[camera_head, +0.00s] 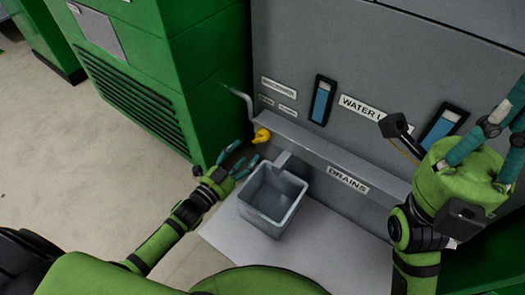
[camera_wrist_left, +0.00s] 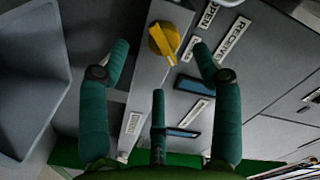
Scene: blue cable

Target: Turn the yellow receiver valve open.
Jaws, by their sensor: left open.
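The yellow receiver valve (camera_head: 262,135) sits at the left end of the grey ledge on the machine's front. In the left wrist view the yellow valve (camera_wrist_left: 163,41) lies just beyond my fingertips, between the two outer fingers, with its handle slanting down to the right. My left gripper (camera_head: 238,160) is open and empty, just left of and below the valve. Its spread teal fingers also show in the left wrist view (camera_wrist_left: 160,60), and I see no clear contact. My right gripper (camera_head: 508,125) is raised at the upper right; its fingertips are cut off.
A grey open bin (camera_head: 247,208) stands below the ledge, close to my left gripper. A bent grey pipe (camera_head: 240,98) rises near the valve. A green cabinet (camera_head: 150,85) stands at the left. "OPEN" (camera_wrist_left: 207,16) and "RECEIV…" (camera_wrist_left: 232,38) labels are beside the valve.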

